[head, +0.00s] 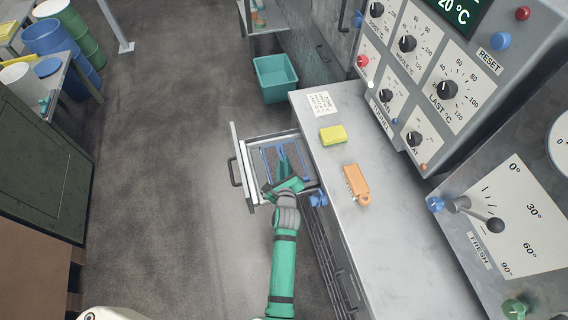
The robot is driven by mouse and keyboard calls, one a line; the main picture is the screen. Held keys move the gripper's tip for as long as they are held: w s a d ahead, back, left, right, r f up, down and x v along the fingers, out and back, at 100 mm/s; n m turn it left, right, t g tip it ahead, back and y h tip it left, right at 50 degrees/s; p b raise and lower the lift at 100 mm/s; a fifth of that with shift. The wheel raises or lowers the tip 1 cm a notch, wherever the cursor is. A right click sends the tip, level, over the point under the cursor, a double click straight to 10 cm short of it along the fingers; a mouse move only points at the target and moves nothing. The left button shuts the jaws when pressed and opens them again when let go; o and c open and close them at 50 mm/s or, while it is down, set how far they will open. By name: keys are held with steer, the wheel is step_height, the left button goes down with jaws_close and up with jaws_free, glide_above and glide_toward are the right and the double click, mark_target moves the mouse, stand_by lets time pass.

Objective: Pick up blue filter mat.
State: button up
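The blue filter mat (270,151) appears to be the flat piece with blue edges and a dark grey-brown middle inside an open drawer (238,150). My green gripper (286,161) reaches over the drawer from the front, with its fingers over the mat. The hand hides the near part of the mat. I cannot tell whether the fingers touch the mat or how far apart they are.
The drawer sticks out left from a grey counter (395,235). On the counter are a yellow sponge (333,135), an orange-handled brush (357,185) and a paper label (321,103). A control panel rises at right. A teal bin (275,78) stands on the floor behind.

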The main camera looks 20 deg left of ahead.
steer(key=shift+d+x, duration=0.1)
steer(key=shift+x, duration=1.3)
steer(key=shift+d+x, duration=0.15)
steer(key=shift+x, duration=1.25)
steer(key=shift+f, duration=0.15)
steer(key=shift+c, duration=0.6)
jaws_close()
